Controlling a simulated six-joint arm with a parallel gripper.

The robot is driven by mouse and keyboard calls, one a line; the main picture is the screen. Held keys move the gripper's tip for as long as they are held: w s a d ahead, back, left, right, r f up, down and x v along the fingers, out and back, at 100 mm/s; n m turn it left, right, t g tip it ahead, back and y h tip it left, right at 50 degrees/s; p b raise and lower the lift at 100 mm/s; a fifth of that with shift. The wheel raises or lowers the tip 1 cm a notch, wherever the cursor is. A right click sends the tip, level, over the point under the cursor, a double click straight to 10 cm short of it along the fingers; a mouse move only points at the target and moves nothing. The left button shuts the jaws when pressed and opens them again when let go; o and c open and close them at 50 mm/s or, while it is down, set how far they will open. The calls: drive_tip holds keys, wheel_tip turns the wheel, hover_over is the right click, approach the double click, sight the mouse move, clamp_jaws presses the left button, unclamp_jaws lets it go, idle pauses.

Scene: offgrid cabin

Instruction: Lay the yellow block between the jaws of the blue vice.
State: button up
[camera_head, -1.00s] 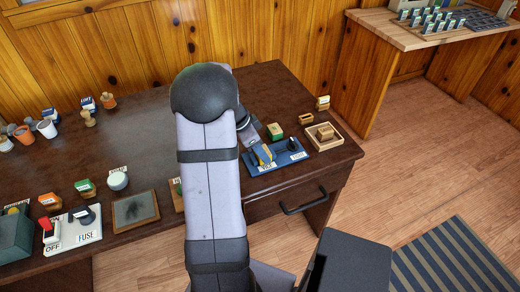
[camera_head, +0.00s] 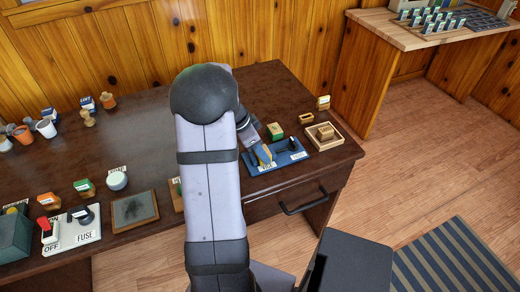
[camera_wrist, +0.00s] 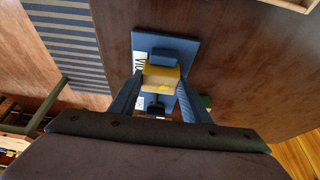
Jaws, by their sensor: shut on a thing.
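The blue vice (camera_head: 292,157) stands on the dark table near its right front end; its blue base (camera_wrist: 177,42) also shows in the wrist view. My gripper (camera_head: 263,154) is over the vice, pointing down. In the wrist view its two blue-grey fingers are shut on the yellow block (camera_wrist: 160,73), one on each side. The block lies over the vice, with a blue jaw (camera_wrist: 163,56) just beyond it and a dark part of the vice on the near side. I cannot tell whether the block rests on the vice or hangs slightly above it. My arm hides part of the table.
A green block (camera_head: 274,131) stands just behind the vice. A wooden tray (camera_head: 338,139) with a wooden piece in it is close on the right. The fuse panel (camera_head: 90,232) and a dark pad (camera_head: 136,208) lie to the left. The table's front edge is near.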

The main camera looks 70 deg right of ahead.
sight(252, 158)
drive_tip(key=shift+f, duration=0.15)
idle(0.3)
drive_tip(key=o, duration=1.8)
drive_tip(key=shift+c, duration=0.2)
drive_tip(key=shift+p+v, duration=1.45)
drive_tip(key=shift+v, duration=2.1)
